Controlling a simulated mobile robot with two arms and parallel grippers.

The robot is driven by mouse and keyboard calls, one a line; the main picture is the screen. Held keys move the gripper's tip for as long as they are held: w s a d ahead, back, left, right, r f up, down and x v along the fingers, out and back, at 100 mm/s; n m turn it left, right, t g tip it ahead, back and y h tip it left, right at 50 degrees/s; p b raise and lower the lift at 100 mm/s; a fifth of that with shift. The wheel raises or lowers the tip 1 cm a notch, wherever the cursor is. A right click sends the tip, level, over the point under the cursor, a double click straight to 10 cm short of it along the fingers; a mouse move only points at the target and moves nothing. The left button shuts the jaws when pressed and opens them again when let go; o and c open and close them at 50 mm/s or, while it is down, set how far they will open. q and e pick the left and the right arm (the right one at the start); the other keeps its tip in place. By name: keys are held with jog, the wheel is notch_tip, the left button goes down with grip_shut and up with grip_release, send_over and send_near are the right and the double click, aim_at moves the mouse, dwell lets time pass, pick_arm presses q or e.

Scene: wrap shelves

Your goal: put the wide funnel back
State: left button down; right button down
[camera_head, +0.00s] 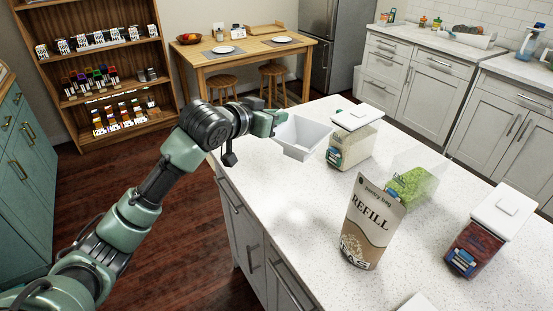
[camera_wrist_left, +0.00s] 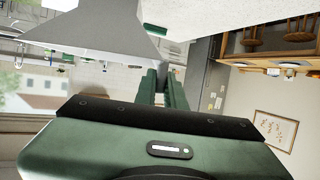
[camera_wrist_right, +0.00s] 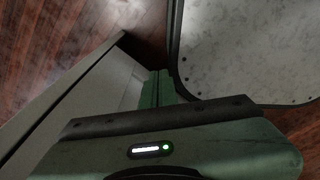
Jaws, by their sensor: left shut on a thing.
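The wide funnel (camera_head: 302,134) is a light grey-white, square, tapered piece at the far left corner of the island counter. It also shows large in the left wrist view (camera_wrist_left: 98,30). My left gripper (camera_head: 275,123) is shut on its near-left rim; the exact grip point is partly hidden. I cannot tell whether the funnel touches the counter. My right gripper (camera_wrist_right: 158,88) is shut and empty, low down beside a grey panel, and is out of the head view.
The counter (camera_head: 290,215) holds a white-lidded pale-grain container (camera_head: 352,145), an open clear box with green contents (camera_head: 410,185), a paper refill bag (camera_head: 372,225) and a white-lidded dark red container (camera_head: 478,245). A wooden shelf (camera_head: 95,60) and dining table (camera_head: 245,60) stand behind.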

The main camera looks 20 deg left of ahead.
pick_arm(q)
notch_tip(320, 180, down, 12)
jog(key=shift+r, duration=0.1)
dwell(0.5)
jog(key=c, duration=1.5)
grip_release()
jog(key=v, duration=1.2)
jog(key=shift+b, duration=0.45)
jog(key=shift+a, duration=0.1)
